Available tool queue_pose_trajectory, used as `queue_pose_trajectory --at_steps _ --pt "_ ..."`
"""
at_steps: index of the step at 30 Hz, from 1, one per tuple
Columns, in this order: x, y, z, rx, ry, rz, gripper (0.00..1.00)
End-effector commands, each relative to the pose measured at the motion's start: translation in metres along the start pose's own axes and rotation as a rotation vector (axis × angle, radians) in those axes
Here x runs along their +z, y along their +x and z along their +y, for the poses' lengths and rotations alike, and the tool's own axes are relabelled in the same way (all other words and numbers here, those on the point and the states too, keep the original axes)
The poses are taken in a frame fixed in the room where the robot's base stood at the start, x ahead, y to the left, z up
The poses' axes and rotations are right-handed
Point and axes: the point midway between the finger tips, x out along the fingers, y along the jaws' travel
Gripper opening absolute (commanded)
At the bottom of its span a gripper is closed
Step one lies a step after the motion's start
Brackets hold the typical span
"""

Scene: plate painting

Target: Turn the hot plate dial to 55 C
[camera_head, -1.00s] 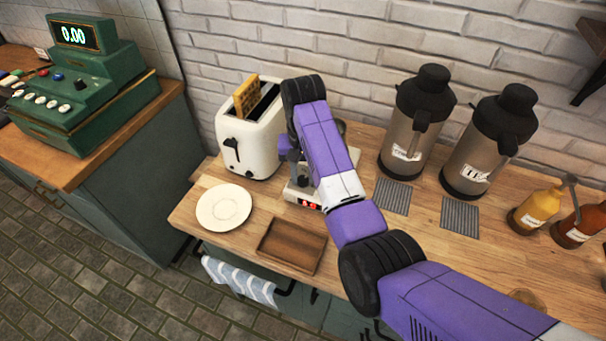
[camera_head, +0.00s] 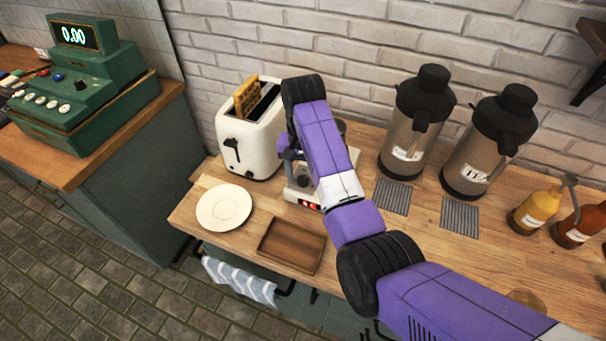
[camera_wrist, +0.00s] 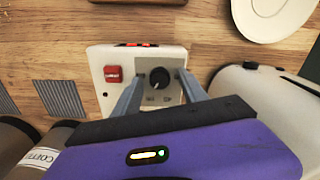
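The hot plate (camera_head: 291,196) is a white box on the wooden counter, partly hidden behind my arm in the head view. Its red-lit display (camera_head: 309,204) is on the front face; the digits are too small to read. In the wrist view, the hot plate (camera_wrist: 98,60) shows a black round dial (camera_wrist: 160,77) on a grey panel and a red switch (camera_wrist: 113,74) beside it. My gripper (camera_wrist: 160,72) is open, its two grey fingers to either side of the dial and apart from it. In the head view the dial (camera_head: 304,181) shows below the fingers.
A white toaster (camera_head: 246,150) with a waffle stands close left of the hot plate. Two flasks (camera_head: 408,135) are to the right. A white plate (camera_head: 223,207) and a brown tray (camera_head: 292,246) lie in front, near the counter's edge.

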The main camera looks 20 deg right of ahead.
Motion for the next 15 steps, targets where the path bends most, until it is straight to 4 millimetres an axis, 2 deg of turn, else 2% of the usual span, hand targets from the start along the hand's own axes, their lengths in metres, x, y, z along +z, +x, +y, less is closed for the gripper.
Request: queue_pose_trajectory --at_steps 9,15 --pt "0.000 -0.002 0.000 0.000 0.000 0.000 0.50" --pt "-0.001 -0.026 0.000 -0.001 0.000 0.003 0.50"
